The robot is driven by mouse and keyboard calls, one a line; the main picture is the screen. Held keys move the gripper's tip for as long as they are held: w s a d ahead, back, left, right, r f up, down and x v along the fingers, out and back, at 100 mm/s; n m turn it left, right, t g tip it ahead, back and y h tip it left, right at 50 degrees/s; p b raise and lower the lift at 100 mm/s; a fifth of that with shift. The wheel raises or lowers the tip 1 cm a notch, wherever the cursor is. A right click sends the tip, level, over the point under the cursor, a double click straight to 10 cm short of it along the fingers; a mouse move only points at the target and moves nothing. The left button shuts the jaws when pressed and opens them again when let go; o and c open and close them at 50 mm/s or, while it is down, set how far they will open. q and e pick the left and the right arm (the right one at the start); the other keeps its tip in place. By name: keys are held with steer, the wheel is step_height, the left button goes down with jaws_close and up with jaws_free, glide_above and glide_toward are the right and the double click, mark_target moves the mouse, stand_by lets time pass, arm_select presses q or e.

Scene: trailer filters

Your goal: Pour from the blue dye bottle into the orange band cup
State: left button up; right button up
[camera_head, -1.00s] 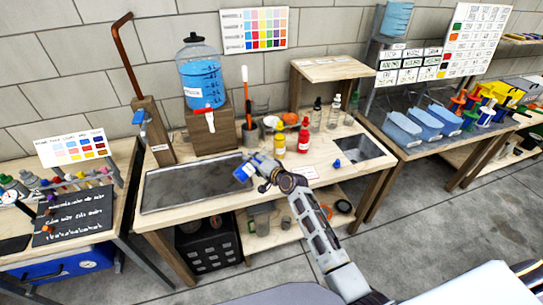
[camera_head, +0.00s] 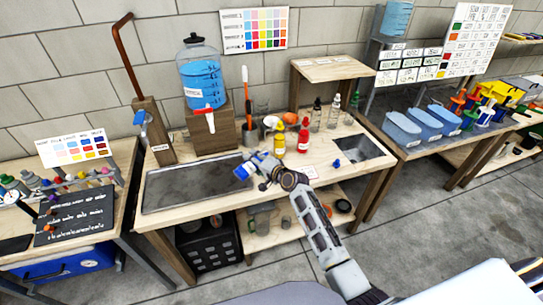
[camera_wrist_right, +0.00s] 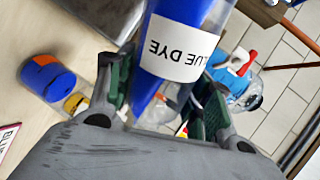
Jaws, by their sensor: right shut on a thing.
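My right gripper (camera_head: 262,168) is shut on the blue dye bottle (camera_head: 243,171) above the front of the sink bench. In the right wrist view the bottle (camera_wrist_right: 178,48) sits between the two green finger pads, with its white label upside down. The bottle is tilted over in the head view. A short round cup with blue and an orange patch (camera_wrist_right: 47,78) shows at the left of the wrist view, apart from the bottle; it looks like the orange band cup. I cannot pick it out in the head view, where the gripper may hide it. My left gripper is out of view.
A metal sink tray (camera_head: 190,185) lies left of the gripper. Yellow (camera_head: 279,138) and red (camera_head: 304,136) bottles stand behind it, near a water dispenser (camera_head: 204,85). A blue cap-like piece (camera_head: 337,163) lies to the right. A yellow-marked cup (camera_wrist_right: 75,103) is beside the orange-marked one.

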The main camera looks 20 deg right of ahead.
steer(key=shift+w+d+r+m+p, duration=0.1)
steer(key=shift+r+m+p, duration=0.2)
steer(key=shift+r+p, duration=0.1)
stand_by(0.6)
steer(key=shift+f, duration=0.1)
steer(key=shift+s+a+f+n+b, duration=0.1)
steer(key=shift+a+f+n+b, duration=0.15)
steer(key=shift+f+b, duration=0.3)
steer(key=shift+s+a+f+n+b, duration=0.1)
steer(key=shift+f+n+b, duration=0.25)
steer(key=shift+b, duration=0.35)
steer(key=shift+f+n+h, duration=0.3)
steer(key=shift+f+n, duration=0.15)
steer(key=shift+n, duration=0.05)
steer(key=shift+d+f+n+t+b, duration=0.1)
steer(key=shift+n+t+b, duration=0.2)
steer(key=shift+t, duration=0.1)
steer(key=shift+w, duration=0.1)
